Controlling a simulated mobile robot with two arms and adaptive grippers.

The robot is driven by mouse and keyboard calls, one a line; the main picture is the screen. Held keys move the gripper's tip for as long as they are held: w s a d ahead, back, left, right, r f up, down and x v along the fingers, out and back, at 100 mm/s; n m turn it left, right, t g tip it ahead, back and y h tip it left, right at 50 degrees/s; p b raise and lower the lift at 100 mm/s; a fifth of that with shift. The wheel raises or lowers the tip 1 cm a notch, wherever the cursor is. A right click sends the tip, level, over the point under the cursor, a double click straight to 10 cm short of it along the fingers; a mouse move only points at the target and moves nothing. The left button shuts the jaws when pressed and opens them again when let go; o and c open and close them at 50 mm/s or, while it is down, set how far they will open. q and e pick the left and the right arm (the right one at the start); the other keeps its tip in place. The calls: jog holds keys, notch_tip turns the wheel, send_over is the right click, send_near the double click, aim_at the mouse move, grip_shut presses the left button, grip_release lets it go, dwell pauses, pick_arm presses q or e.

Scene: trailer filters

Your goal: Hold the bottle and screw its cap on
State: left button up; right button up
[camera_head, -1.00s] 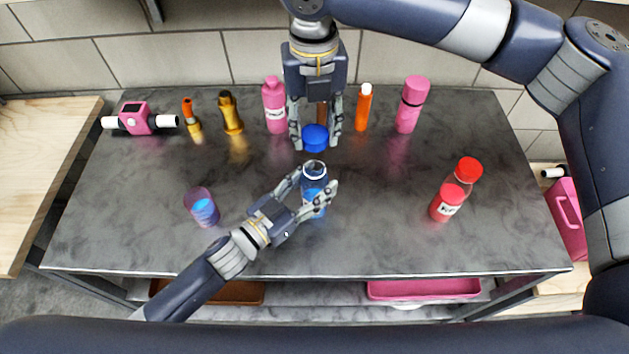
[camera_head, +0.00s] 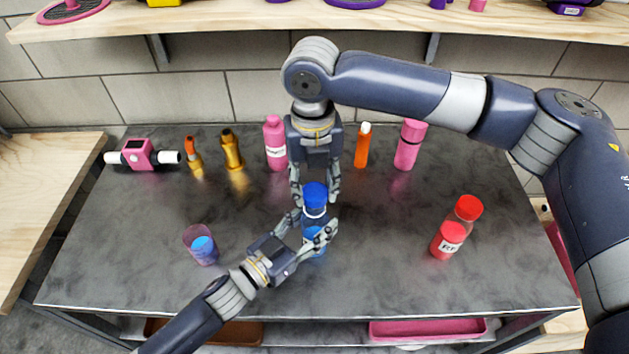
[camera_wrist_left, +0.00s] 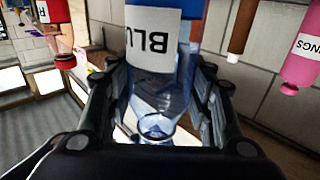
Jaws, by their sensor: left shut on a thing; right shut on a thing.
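The clear bottle with blue contents (camera_head: 314,250) stands upright on the dark table. My left gripper (camera_head: 315,229) is shut around it from the front left. In the left wrist view the bottle (camera_wrist_left: 162,85) appears upside down between my fingers, with a white label reading "BLU". The blue cap (camera_head: 315,194) is right above the bottle's neck, held from above by my right gripper (camera_head: 315,193), which is shut on it. Cap and bottle look lined up and touching; whether the threads engage cannot be told. The cap is not clear in the wrist view.
A cup with blue contents (camera_head: 202,247) stands at left. A row of pink, gold and orange items, including a pink bottle (camera_head: 275,145), lines the back. The table's front is clear.

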aim_at(315, 227)
jog(key=shift+f, duration=0.7)
jog(key=shift+f, duration=0.6)
